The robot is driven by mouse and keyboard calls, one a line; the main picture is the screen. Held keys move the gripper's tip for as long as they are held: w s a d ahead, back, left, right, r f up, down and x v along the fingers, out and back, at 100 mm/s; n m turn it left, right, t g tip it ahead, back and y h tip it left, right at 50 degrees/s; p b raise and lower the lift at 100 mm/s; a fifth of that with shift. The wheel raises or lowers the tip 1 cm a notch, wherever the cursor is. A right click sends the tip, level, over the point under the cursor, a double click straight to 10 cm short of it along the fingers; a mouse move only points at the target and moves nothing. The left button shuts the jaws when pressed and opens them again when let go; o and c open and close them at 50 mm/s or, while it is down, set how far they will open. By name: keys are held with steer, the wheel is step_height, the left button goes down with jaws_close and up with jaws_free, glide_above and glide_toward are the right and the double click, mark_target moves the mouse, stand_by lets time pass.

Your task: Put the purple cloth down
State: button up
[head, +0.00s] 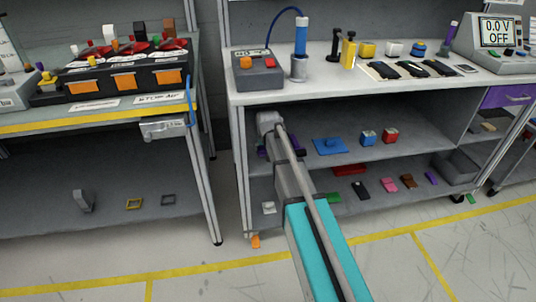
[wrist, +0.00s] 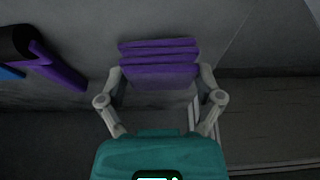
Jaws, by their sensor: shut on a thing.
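The purple cloth (wrist: 158,62) is a folded stack of several layers in the wrist view. My gripper (wrist: 161,76) is shut on it, with one finger at each side. In the head view my arm reaches into the upper open shelf (head: 340,150) of the right-hand bench. My wrist and arm hide most of the gripper there. A bit of purple (head: 263,152) shows just left of my arm. I cannot tell whether the cloth touches the shelf surface.
Another purple piece (wrist: 58,70) lies to the left in the wrist view, near a dark round thing. A blue cloth-like piece (head: 331,147), a blue block (head: 368,138) and a red block (head: 390,136) stand on the same shelf. Small items lie on the shelf below.

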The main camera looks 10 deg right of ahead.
steer(key=shift+f+b, duration=0.85)
steer(key=shift+f, duration=0.35)
steer(key=shift+f, duration=0.15)
steer(key=o, duration=0.8)
steer(key=shift+c, duration=0.2)
steer(key=shift+r, duration=0.2)
steer(key=p+v, duration=0.4)
steer(key=v, duration=0.1)
steer(key=shift+w+p, duration=0.1)
steer(key=shift+p, duration=0.25)
steer(key=s, duration=1.2)
steer(key=shift+s, duration=0.15)
